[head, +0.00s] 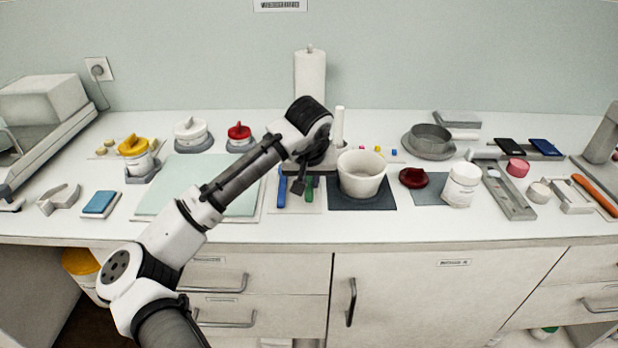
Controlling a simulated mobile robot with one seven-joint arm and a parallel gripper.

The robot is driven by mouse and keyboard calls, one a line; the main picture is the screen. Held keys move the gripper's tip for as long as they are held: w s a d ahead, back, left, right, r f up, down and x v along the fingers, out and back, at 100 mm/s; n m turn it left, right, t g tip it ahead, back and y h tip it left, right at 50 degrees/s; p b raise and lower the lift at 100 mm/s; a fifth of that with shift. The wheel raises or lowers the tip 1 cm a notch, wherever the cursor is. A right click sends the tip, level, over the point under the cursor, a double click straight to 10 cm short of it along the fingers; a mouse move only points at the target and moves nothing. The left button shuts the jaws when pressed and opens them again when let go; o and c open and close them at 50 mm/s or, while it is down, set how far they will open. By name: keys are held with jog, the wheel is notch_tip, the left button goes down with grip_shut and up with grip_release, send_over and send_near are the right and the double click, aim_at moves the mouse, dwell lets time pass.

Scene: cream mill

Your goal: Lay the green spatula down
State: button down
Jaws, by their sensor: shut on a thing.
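The green spatula (309,195) shows only as a short green piece just right of my gripper's tips, over a pale mat (296,209) on the bench. My gripper (300,184) points down and is shut on the green spatula. The gripper hides the upper part of the spatula. I cannot tell whether its lower end touches the mat. A blue spatula (282,187) is just left of my gripper on the same mat.
A white beaker (361,174) stands on a dark mat (378,204) close to the right of my gripper. A pale green board (183,173) lies left, with a clear surface. A dark red lid (413,178) and a white jar (461,186) are farther right.

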jog(key=shift+f, duration=0.75)
dwell(0.5)
jog(key=c, duration=1.3)
grip_release()
jog(key=b+v, duration=0.1)
jog(key=v, duration=1.3)
jog(key=shift+b, duration=0.4)
